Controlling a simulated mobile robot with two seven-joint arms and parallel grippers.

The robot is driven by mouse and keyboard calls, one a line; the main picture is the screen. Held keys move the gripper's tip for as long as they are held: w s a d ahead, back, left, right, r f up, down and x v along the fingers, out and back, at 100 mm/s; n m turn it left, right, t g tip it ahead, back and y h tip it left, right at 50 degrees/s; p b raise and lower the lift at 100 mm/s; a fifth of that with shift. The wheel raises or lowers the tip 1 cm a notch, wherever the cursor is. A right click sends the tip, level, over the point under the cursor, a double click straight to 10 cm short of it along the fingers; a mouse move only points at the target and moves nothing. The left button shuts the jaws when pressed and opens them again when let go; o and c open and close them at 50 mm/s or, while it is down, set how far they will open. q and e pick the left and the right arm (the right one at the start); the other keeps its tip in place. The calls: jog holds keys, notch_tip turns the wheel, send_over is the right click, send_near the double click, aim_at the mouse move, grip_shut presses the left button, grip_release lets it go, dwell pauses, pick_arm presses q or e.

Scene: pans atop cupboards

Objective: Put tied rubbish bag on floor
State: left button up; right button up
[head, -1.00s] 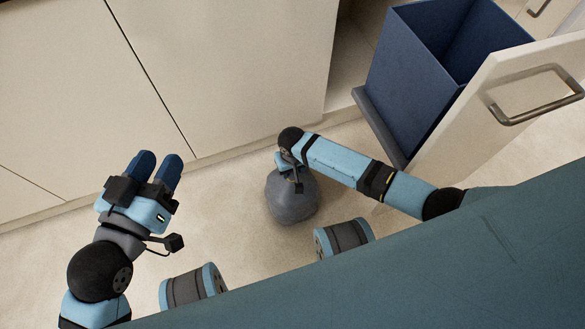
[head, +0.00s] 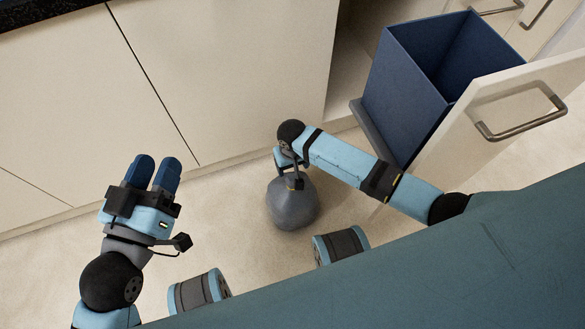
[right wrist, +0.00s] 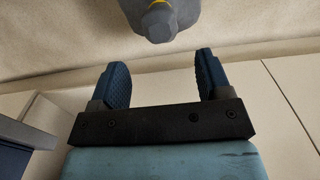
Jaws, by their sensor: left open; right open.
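The tied rubbish bag (head: 293,210) is a dark grey rounded bundle resting on the pale floor. In the right wrist view its grey knot with a yellow tie (right wrist: 160,22) shows beyond my fingertips. My right gripper (head: 289,172) is above the bag in the head view, its fingers mostly hidden by the wrist. In the right wrist view my right gripper (right wrist: 163,72) is open, with nothing between its two blue fingers and a gap to the knot. My left gripper (head: 157,170) is open and empty, left of the bag.
A blue bin (head: 405,100) stands in the pulled-out unit at the upper right. Its white front panel (head: 480,120) has a metal handle (head: 520,118). Closed cream cupboard fronts (head: 210,80) run behind the bag. Floor (head: 225,215) between left gripper and bag is clear.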

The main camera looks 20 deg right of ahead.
jog(key=shift+r+p, duration=0.4)
jog(key=shift+r, duration=1.2)
